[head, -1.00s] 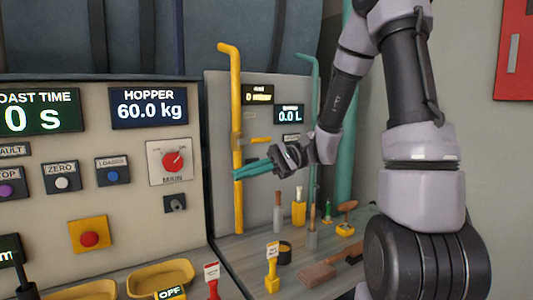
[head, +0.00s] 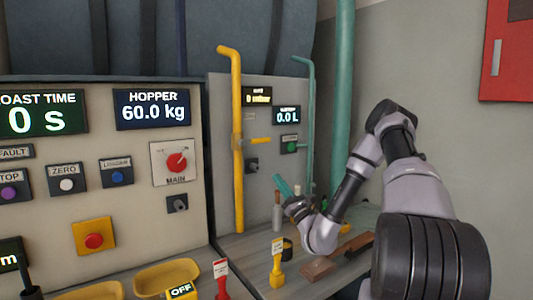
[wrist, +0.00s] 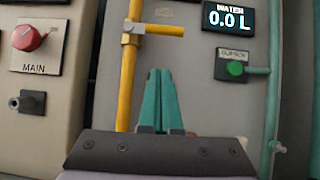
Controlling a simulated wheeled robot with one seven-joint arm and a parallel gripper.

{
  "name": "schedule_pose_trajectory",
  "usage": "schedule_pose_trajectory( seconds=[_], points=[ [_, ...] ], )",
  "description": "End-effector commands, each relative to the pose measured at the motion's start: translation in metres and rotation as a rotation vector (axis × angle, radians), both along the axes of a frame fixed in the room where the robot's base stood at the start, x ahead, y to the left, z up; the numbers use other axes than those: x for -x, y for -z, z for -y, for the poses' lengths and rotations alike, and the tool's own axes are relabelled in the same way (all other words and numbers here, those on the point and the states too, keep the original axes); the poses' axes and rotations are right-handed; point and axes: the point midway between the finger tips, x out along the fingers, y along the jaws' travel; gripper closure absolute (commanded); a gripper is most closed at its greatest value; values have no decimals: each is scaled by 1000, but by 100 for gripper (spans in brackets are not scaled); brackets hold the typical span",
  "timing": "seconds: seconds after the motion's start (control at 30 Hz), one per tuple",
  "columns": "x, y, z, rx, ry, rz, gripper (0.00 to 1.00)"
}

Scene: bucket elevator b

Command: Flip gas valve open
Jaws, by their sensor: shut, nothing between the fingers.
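The gas valve sits on a yellow upright pipe (head: 238,180). Its yellow handle (head: 261,140) points right, level and crosswise to the pipe. In the wrist view the handle (wrist: 165,29) and a brass-coloured valve body (wrist: 130,39) show near the top. My gripper (head: 280,182) has teal fingers, shut and empty. It is below and to the right of the handle in the head view, apart from it. In the wrist view the shut fingertips (wrist: 160,72) point up below the handle, with a gap in the picture.
A water display (head: 287,115) and green button (head: 291,146) are on the grey panel, beside a thin teal pipe (head: 312,110). The control panel with the red MAIN knob (head: 176,162) stands left. Brushes and tools crowd the shelf below my gripper.

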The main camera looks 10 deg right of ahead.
Motion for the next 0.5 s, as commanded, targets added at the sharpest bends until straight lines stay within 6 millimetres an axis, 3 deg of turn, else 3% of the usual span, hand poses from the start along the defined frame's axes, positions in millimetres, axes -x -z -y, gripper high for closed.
schedule_pose_trajectory(
  seconds=[0.13, 0.5],
  points=[
    [-3, 8, 7, -14, 34, -19, 100],
    [-5, 6, 5, -13, 32, -17, 100]
  ],
)
